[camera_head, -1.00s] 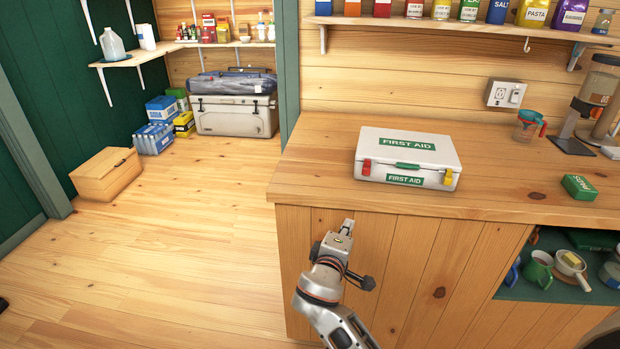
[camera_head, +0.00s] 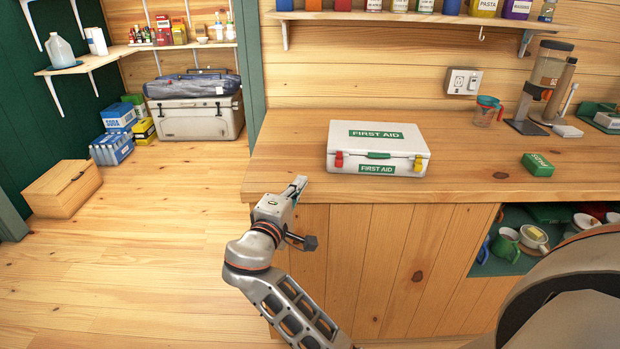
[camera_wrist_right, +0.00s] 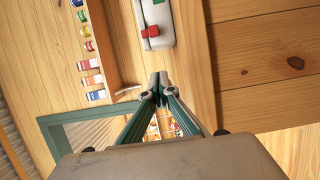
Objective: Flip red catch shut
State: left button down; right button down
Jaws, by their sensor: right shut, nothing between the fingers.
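A white first aid box (camera_head: 350,151) with green labels lies on the wooden counter, its lid down. A red catch (camera_head: 339,160) is on its front left and a yellow catch (camera_head: 418,164) on its front right. Whether the red catch is latched is too small to tell. In the right wrist view the red catch (camera_wrist_right: 150,32) shows on the box's edge (camera_wrist_right: 160,14). My right gripper (camera_head: 299,184) is shut and empty at the counter's front edge, left of and below the red catch, apart from it. Its closed fingertips also show in the wrist view (camera_wrist_right: 159,84). My left gripper is not in view.
The counter top (camera_head: 460,178) is clear around the box's front. A small green box (camera_head: 537,164) and a measuring cup (camera_head: 487,110) stand to the right. A shelf (camera_head: 400,17) with jars runs above. Open floor lies left of the counter.

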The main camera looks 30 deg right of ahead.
aim_at(338, 164)
jog(key=x, duration=0.8)
jog(key=shift+d, duration=0.1)
jog(key=d, duration=0.1)
jog(key=s+d+p, duration=0.1)
jog(key=d, duration=0.1)
jog(key=shift+s, duration=0.15)
jog(key=shift+s+d, duration=0.3)
jog(key=shift+d, duration=0.05)
jog(key=shift+s+d+r+p, duration=0.1)
jog(key=shift+s+d+p, duration=0.45)
jog(key=shift+d, duration=0.15)
jog(key=shift+s+d, duration=0.2)
jog(key=shift+d, duration=0.05)
